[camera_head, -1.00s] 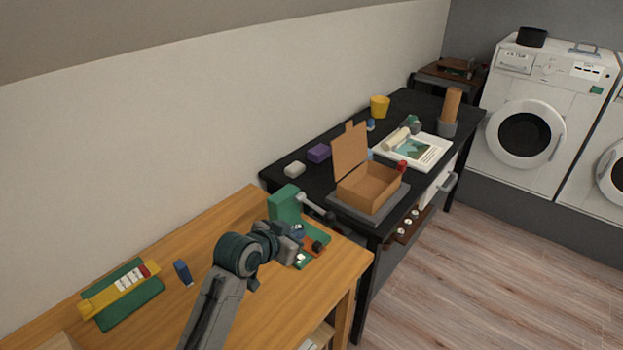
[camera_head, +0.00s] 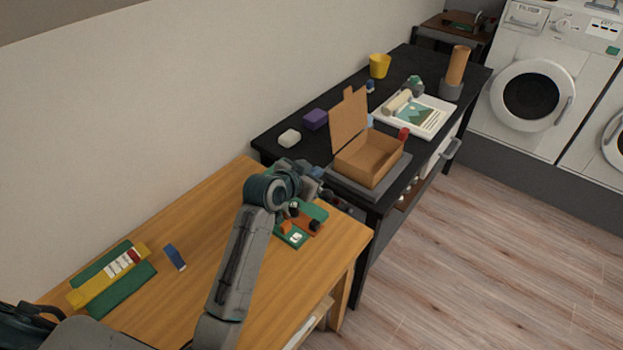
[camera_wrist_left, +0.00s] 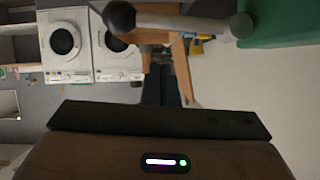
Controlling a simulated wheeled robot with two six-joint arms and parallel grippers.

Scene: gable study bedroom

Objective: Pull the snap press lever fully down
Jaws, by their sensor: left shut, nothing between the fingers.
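The green snap press stands on the wooden table's right part. Its base (camera_head: 293,238) shows in the head view, while my left arm covers its upright and most or all of its lever. In the left wrist view the grey lever (camera_wrist_left: 178,21) runs across the top, from the green press body (camera_wrist_left: 285,22) to a dark round knob (camera_wrist_left: 121,17). My left gripper (camera_head: 318,185) is at the press, partly hidden behind its own wrist. Its shut, empty fingers (camera_wrist_left: 162,88) point toward the lever in the wrist view; contact cannot be told. My right gripper is not in view.
A green and yellow device (camera_head: 112,275) and a blue block (camera_head: 175,257) lie on the wooden table (camera_head: 200,290). An open cardboard box (camera_head: 370,160) stands on the adjoining black table (camera_head: 290,153). Floor to the right is clear.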

